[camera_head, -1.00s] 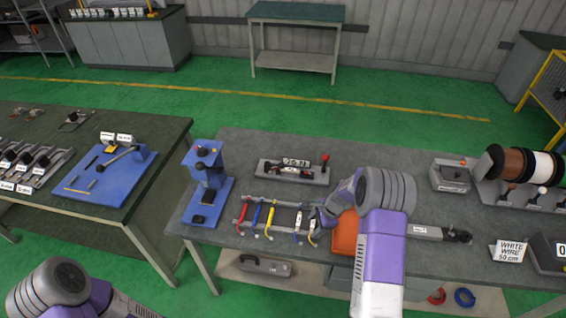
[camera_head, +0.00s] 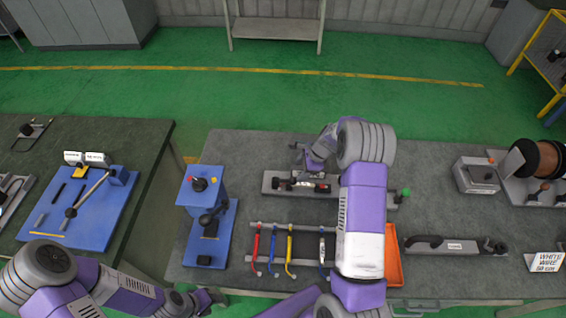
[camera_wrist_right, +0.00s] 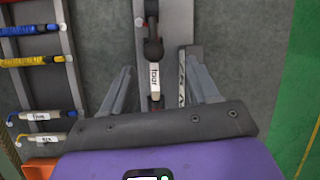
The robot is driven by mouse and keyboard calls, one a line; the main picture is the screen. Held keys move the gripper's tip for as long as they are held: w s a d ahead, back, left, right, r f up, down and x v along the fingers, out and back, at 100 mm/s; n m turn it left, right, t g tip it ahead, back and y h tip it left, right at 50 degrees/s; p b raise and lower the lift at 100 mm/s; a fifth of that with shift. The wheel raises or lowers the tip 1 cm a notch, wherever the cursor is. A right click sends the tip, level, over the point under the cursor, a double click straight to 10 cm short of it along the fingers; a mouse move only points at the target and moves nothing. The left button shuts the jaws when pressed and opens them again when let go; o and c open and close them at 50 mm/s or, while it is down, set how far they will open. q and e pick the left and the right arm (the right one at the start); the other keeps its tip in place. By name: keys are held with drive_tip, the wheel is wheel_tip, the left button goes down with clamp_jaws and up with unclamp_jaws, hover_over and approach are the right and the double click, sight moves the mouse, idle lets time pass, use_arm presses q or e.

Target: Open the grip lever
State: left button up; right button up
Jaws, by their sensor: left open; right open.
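A grey fixture (camera_head: 273,183) lies at the back of the workbench, with dark lever parts on it and a green ball (camera_head: 405,192) at its right end. In the right wrist view, a dark lever (camera_wrist_right: 153,48) with a white label (camera_wrist_right: 155,80) lies between the fingers of my right gripper (camera_wrist_right: 158,85). These fingers are apart, one on each side, with no clear contact. In the head view my right gripper (camera_head: 308,160) is over the fixture and my forearm hides part of it. My left gripper (camera_head: 207,299) is low at the bottom edge, open and away from the fixture.
A rack (camera_head: 253,226) of coloured wires stands in front of the fixture, partly behind my right arm. An orange tray (camera_head: 394,262) is right of it. A blue press (camera_head: 198,195) stands left. A grey long-handled tool (camera_head: 450,245) lies right.

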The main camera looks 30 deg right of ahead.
sight(294, 179)
drive_tip(key=shift+s, duration=0.2)
drive_tip(key=x, duration=0.6)
drive_tip(key=shift+s+a+f, duration=0.2)
drive_tip(key=shift+s+f, duration=0.05)
drive_tip(key=shift+f, duration=0.05)
drive_tip(key=shift+w, duration=0.1)
drive_tip(key=shift+c, duration=0.2)
clamp_jaws()
